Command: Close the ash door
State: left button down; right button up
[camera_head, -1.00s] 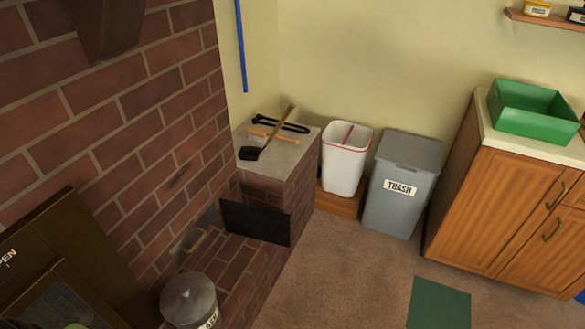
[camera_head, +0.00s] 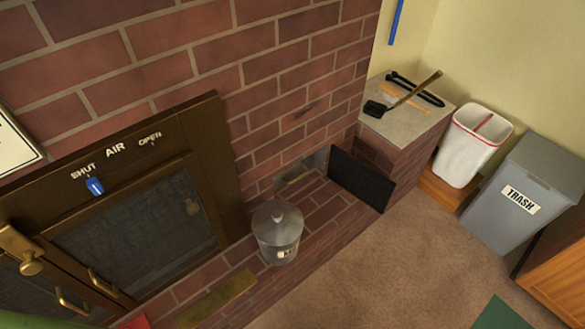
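A flat black panel (camera_head: 361,181), which looks like the ash door, stands upright on the brick ledge and sticks out from the brick wall. It is swung open beside a low opening (camera_head: 301,171) in the wall. A grey metal piece with a brass-coloured handle shows in that opening; its inner part is hidden. Neither of my grippers is in view.
A lidded metal ash can (camera_head: 277,233) stands on the brick ledge in front of the opening. The stove front (camera_head: 130,240) is at left. A grey trash bin (camera_head: 520,195) and white bin (camera_head: 471,148) stand at right. Carpet between is clear.

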aim_at(368, 185)
jog(key=i+l+u, duration=0.2)
jog(key=u, duration=0.25)
jog(key=i+l+u, duration=0.1)
jog(key=l+u, duration=1.6)
jog(key=k+l, duration=0.1)
jog(key=l, duration=0.3)
jog(key=k+l+u, duration=0.1)
jog(key=l, duration=0.25)
jog(key=k+l, duration=0.1)
jog(key=l, duration=0.3)
jog(key=k+l, duration=0.1)
jog(key=l, duration=0.25)
jog(key=k+l+u, duration=0.1)
jog(key=l, duration=0.3)
jog(key=k+l, duration=0.15)
jog(key=l, duration=0.2)
jog(key=k+l+u, duration=0.1)
jog(key=l, duration=0.3)
